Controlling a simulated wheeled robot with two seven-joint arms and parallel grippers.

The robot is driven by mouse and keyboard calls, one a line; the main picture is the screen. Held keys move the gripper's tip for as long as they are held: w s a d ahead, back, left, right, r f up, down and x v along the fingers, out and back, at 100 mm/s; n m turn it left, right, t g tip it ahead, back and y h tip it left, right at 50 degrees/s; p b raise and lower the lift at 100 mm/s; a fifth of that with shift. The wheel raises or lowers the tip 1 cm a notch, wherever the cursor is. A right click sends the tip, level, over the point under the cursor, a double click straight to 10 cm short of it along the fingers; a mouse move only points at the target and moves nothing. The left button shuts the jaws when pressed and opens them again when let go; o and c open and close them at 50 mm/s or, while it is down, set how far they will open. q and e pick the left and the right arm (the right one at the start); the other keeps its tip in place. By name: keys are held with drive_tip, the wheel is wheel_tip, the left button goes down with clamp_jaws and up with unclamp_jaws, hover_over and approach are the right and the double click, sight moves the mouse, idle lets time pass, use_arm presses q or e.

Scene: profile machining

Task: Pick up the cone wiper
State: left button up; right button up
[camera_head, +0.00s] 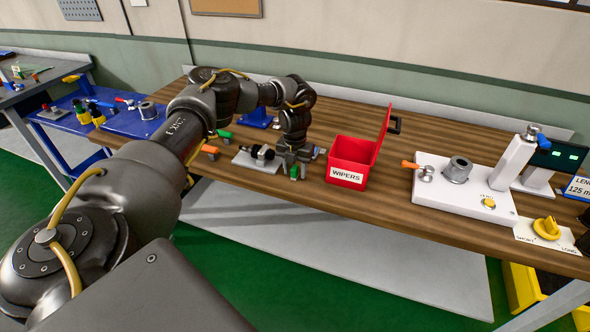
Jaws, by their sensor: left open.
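My left gripper (293,161) points down over the front part of the wooden bench, just left of the red wipers box. It is open. A small green piece (294,173), which looks like the cone wiper, shows at its fingertips. The gripper hides much of it, and I cannot tell whether the fingers touch it. The red box (347,176), labelled WIPERS, has its lid raised. My right gripper is not in view.
A pale plate with a dark fixture (257,155) sits just left of the gripper. A white gauge base (463,190) with a metal ring (457,169) stands to the right. Green (222,134) and orange (209,149) handles lie at the left. Bench between the red box and gauge is clear.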

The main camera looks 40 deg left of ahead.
sight(297, 169)
use_arm(q)
drive_tip(key=shift+f, duration=0.25)
clamp_jaws()
drive_tip(key=shift+r, duration=0.1)
drive_tip(key=shift+r+b, duration=0.5)
drive_tip(key=shift+b, duration=0.05)
drive_tip(key=r, duration=0.1)
drive_tip(key=r+b, duration=0.1)
drive_tip(key=d+r, duration=0.1)
drive_tip(key=shift+s+r, duration=0.1)
drive_tip(key=shift+s, duration=0.15)
drive_tip(key=s+d+r+b, duration=0.2)
drive_tip(key=s+d+r, duration=0.3)
drive_tip(key=d+r, duration=0.3)
drive_tip(key=shift+s+d+r, duration=0.35)
drive_tip(key=shift+d+r, duration=0.05)
drive_tip(key=shift+d, duration=1.45)
